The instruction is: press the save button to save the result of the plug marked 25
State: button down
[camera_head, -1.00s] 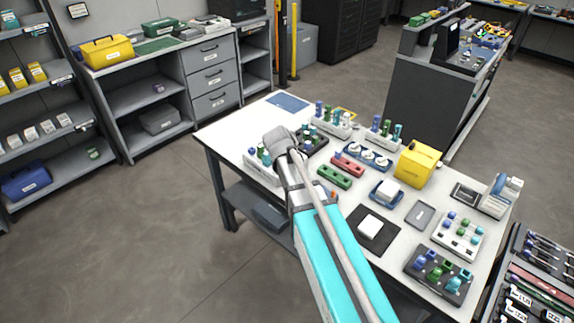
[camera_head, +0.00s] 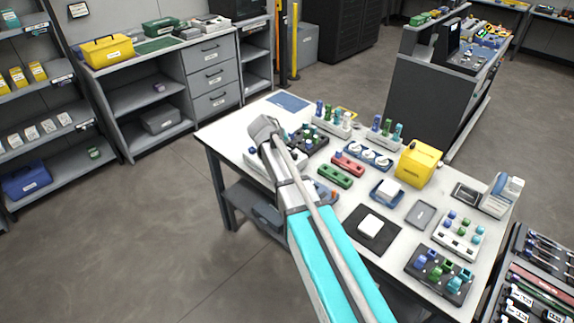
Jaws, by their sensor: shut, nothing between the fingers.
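My arm reaches up from the bottom of the head view over the table (camera_head: 238,152); its grey far end is above the table's left part. My gripper does not show; the arm hides what lies beneath it. Small blue, green and teal plugs stand in a white rack (camera_head: 334,127) at the back, in another rack (camera_head: 384,141) to its right, and in a dark holder (camera_head: 308,140) near my arm. Their markings are too small to read, so I cannot tell which is 25. I cannot make out a save button.
A yellow box (camera_head: 418,163), a round-pad tray (camera_head: 368,156), green (camera_head: 335,176) and red (camera_head: 349,163) blocks, a black mat (camera_head: 372,240), a white plug tray (camera_head: 459,234) and a dark plug tray (camera_head: 440,274) crowd the table. A white-and-blue device (camera_head: 501,196) stands right.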

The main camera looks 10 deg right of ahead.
jog(key=shift+f+b, duration=4.1)
jog(key=shift+f, duration=0.15)
jog(key=shift+f+b, duration=0.85)
jog(key=shift+b, duration=0.05)
jog(key=shift+r, duration=0.2)
jog(key=shift+r+p, duration=0.7)
jog(key=shift+p, duration=0.25)
jog(key=shift+r+p, duration=2.5)
jog(key=shift+s, duration=0.1)
